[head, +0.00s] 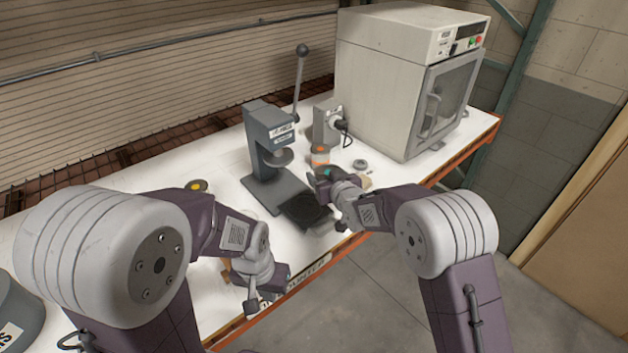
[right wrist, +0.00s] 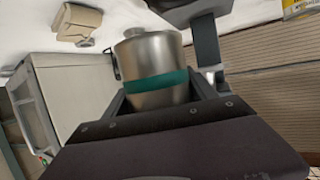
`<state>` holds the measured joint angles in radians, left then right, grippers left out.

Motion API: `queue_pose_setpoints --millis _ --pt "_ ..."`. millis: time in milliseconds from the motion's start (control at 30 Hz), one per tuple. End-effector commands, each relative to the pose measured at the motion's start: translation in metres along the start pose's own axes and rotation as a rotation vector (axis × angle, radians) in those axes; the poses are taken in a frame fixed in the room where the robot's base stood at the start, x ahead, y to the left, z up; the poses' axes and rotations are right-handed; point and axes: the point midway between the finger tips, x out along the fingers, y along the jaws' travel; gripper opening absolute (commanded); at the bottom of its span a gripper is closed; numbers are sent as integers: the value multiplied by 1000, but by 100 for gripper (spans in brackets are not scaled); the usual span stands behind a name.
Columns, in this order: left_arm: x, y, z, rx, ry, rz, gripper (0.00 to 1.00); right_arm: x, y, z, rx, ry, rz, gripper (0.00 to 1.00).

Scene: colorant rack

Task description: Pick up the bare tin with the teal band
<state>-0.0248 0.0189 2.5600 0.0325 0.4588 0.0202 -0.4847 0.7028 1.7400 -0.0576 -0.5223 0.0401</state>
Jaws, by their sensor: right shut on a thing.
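The bare tin with the teal band (right wrist: 150,60) is plain brushed metal and sits between the fingers of my right gripper (right wrist: 160,95) in the right wrist view. The gripper is shut on it, with the teal band just above the gripper body. In the head view a bit of the teal band (head: 327,173) shows at my right gripper (head: 325,181), beside the press; the rest of the tin is mostly hidden. My left gripper (head: 264,290) is low at the counter's front edge, away from the tin. Its finger opening is unclear.
A grey lever press (head: 268,140) stands left of my right gripper. An orange-banded jar (head: 320,157), a small grey box with a cable (head: 325,122) and a grey round piece (head: 360,165) are behind it. A large oven (head: 395,80) fills the back right. The counter's left part is fairly clear.

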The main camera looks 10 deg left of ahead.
Motion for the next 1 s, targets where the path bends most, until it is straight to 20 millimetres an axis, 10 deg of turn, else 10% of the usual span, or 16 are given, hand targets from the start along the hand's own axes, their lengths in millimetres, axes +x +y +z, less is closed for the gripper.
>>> queue_pose_setpoints --millis 1000 --pt "6 0 1 0 0 0 0 -35 35 -17 -1 2 0 5"
